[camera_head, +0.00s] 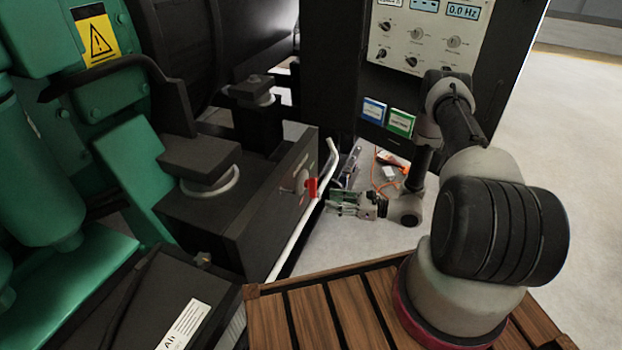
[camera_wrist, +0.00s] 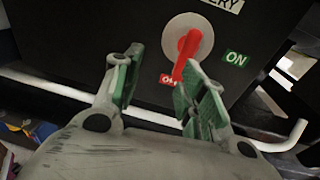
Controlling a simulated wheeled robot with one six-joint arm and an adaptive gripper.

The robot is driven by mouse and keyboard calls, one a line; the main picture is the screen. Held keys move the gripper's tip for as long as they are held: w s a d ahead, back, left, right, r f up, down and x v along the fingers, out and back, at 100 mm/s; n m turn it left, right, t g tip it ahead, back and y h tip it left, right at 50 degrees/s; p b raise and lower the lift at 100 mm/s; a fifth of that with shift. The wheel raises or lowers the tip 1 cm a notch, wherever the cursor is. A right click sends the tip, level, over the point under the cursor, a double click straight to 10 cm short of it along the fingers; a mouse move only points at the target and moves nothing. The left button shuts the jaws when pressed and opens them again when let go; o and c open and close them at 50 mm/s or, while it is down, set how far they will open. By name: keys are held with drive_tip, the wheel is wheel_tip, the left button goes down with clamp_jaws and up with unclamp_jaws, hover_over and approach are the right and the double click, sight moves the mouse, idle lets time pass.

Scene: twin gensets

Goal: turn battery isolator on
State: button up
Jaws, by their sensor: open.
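The battery isolator has a red handle (camera_wrist: 186,56) on a round pale disc (camera_wrist: 180,28), mounted on a black box. In the wrist view the handle points down and slightly left, toward a red label (camera_wrist: 168,80). A green ON label (camera_wrist: 236,59) is to its right. In the head view the red handle (camera_head: 312,187) sticks out from the face of the black box (camera_head: 262,215). My gripper (camera_wrist: 157,82) is open, with green-padded fingers pointing at the box. The right finger overlaps the handle's lower end in the picture; I cannot tell whether they touch. In the head view my gripper (camera_head: 338,203) is just right of the handle.
A white pipe (camera_head: 300,225) runs along the lower front of the black box. A control panel (camera_head: 425,35) with knobs and displays stands behind. Green engine parts (camera_head: 45,150) fill the left. Grey floor (camera_head: 570,130) is open at the right.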

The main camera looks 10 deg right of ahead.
sight(314, 185)
drive_tip(key=w+a, duration=0.1)
drive_tip(key=w, duration=0.1)
drive_tip(key=w+a+r+t, duration=0.1)
drive_tip(key=w+a, duration=0.1)
drive_tip(key=w, duration=0.1)
drive_tip(key=w+a+m+t, duration=0.1)
drive_tip(key=w+a, duration=0.1)
drive_tip(key=shift+w+a+r, duration=0.25)
drive_tip(key=shift+w+r, duration=0.1)
drive_tip(key=c, duration=0.8)
